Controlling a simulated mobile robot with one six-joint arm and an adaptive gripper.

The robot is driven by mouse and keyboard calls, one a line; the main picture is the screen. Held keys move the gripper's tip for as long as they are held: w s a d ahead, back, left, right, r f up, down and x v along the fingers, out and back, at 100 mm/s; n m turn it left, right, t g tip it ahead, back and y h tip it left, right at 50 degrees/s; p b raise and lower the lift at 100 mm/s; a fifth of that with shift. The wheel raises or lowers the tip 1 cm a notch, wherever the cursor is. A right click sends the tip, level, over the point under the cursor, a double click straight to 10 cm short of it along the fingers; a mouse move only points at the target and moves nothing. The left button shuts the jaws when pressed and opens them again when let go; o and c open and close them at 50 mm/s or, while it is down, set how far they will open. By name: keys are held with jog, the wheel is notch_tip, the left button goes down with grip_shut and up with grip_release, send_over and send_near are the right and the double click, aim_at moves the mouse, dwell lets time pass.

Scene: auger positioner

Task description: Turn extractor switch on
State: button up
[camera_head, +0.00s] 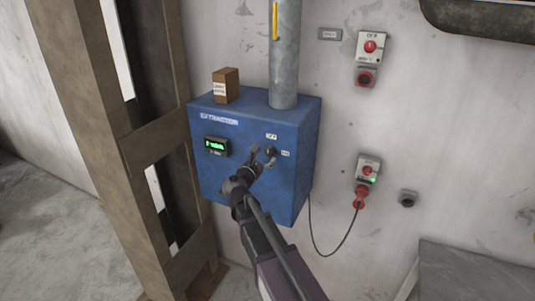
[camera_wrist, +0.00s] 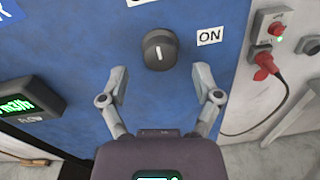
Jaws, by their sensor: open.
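The extractor switch is a round black knob with a white line on the blue extractor box (camera_head: 220,112). In the wrist view the knob (camera_wrist: 160,50) shows its white line close to upright, pointing at a label cut off at the top edge; the ON label (camera_wrist: 210,36) is to its right. In the head view the knob (camera_head: 270,152) is partly crowded by my gripper (camera_head: 264,156). In the wrist view my gripper (camera_wrist: 160,78) is open, its two fingertips apart just below the knob, one to each side, with nothing between them.
A lit green display (camera_head: 215,146) is on the box's left. A small brown carton (camera_head: 226,86) and a grey pipe (camera_head: 284,60) stand on top. A wooden frame (camera_head: 120,150) is at left. Wall sockets (camera_head: 368,170) with a red plug and cable are at right.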

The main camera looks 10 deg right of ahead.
aim_at(268, 153)
jog(key=shift+x, duration=1.7)
